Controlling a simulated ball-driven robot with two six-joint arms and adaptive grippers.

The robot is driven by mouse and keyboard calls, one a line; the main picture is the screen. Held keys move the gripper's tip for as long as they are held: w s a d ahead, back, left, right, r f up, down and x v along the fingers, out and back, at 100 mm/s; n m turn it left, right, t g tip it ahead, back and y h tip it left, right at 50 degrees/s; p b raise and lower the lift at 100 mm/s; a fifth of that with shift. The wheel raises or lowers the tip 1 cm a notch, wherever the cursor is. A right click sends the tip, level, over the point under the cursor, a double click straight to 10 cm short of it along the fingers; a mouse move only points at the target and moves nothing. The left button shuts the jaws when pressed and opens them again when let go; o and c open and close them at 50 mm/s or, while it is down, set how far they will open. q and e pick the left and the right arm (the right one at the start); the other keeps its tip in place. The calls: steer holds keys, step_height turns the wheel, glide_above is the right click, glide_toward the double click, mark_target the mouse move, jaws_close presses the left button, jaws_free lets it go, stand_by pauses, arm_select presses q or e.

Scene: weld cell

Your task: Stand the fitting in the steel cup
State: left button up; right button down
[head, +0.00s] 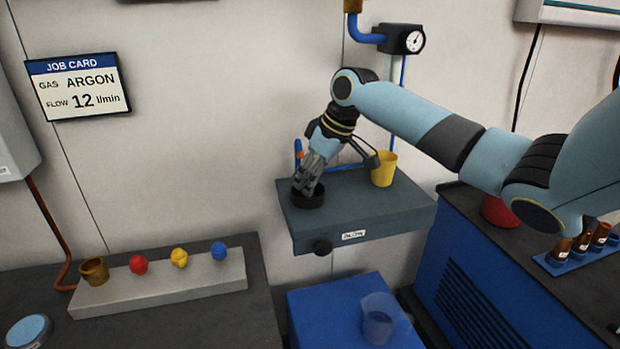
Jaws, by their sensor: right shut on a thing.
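My right gripper (309,184) points down at a low dark round cup (309,201) on the left part of a grey box top. Its fingers are shut and their tips are at the cup's opening. I take the thing between them to be the fitting, but the fingers and cup rim hide it. I cannot tell for certain whether this dark cup is the steel cup. My left gripper is not in view.
A yellow cup (384,170) stands on the grey box (345,215). An orange-tipped blue thing (298,149) is behind the gripper. A see-through bluish cup (379,323) is on the blue box (318,312). Left, a pale block (165,294) bears coloured knobs and a copper-coloured cup (95,271).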

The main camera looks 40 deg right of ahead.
steer(key=c, duration=1.4)
jaws_free()
steer(key=b+v, duration=0.1)
steer(key=v, duration=1.1)
steer(key=shift+r, duration=0.1)
